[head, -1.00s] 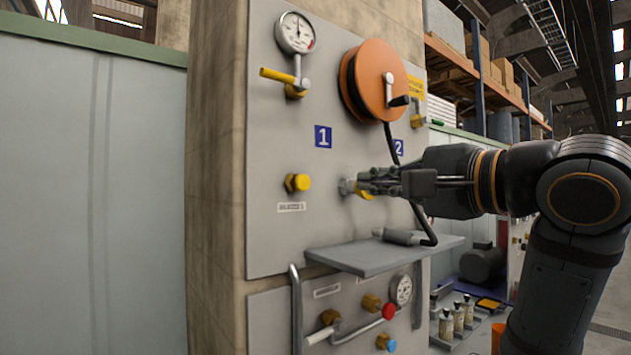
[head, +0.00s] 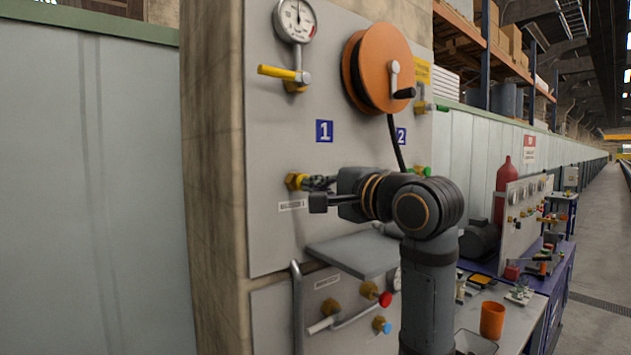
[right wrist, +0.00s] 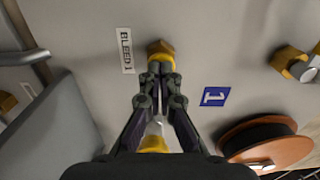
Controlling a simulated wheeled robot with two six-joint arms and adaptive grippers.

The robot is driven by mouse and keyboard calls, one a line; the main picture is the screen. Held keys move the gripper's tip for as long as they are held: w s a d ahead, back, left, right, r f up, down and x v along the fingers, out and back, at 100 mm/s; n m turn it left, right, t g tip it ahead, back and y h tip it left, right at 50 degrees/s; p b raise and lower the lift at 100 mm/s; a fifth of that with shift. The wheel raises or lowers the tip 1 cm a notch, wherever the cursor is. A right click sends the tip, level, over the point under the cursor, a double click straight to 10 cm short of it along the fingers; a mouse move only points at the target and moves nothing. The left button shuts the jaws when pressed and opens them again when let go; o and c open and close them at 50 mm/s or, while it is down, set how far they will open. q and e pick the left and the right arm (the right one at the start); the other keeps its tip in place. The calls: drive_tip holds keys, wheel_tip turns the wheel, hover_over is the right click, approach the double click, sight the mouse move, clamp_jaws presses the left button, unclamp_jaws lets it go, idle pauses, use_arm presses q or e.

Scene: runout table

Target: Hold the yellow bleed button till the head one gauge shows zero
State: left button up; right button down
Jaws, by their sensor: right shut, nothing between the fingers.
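The yellow bleed button (head: 293,180) sits on a brass fitting on the grey panel, left of centre, above a small label. In the right wrist view its brass fitting (right wrist: 160,47) shows beside the label reading BLEED 1 (right wrist: 127,50). My right gripper (head: 311,183) is shut and empty. Its fingertips (right wrist: 160,72) are at the button and cover most of its face; I cannot tell whether it is pressed in. The head one gauge (head: 295,20) is at the top left of the panel, its needle pointing roughly up, away from the red mark. My left gripper is not in view.
A yellow-handled valve (head: 283,73) is below the gauge. An orange hose reel (head: 384,60) hangs to its right, above blue signs 1 (head: 324,131) and 2 (head: 400,136). A grey shelf (head: 345,252) juts out below my gripper, with red and blue knobs lower down.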

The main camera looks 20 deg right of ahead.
drive_tip(key=shift+w+a+r+p, duration=0.1)
drive_tip(key=shift+w+a+p, duration=0.1)
drive_tip(key=shift+w, duration=0.15)
drive_tip(key=shift+w+a+p, duration=0.1)
drive_tip(key=shift+w+p, duration=0.1)
drive_tip(key=shift+w, duration=0.15)
idle(1.1)
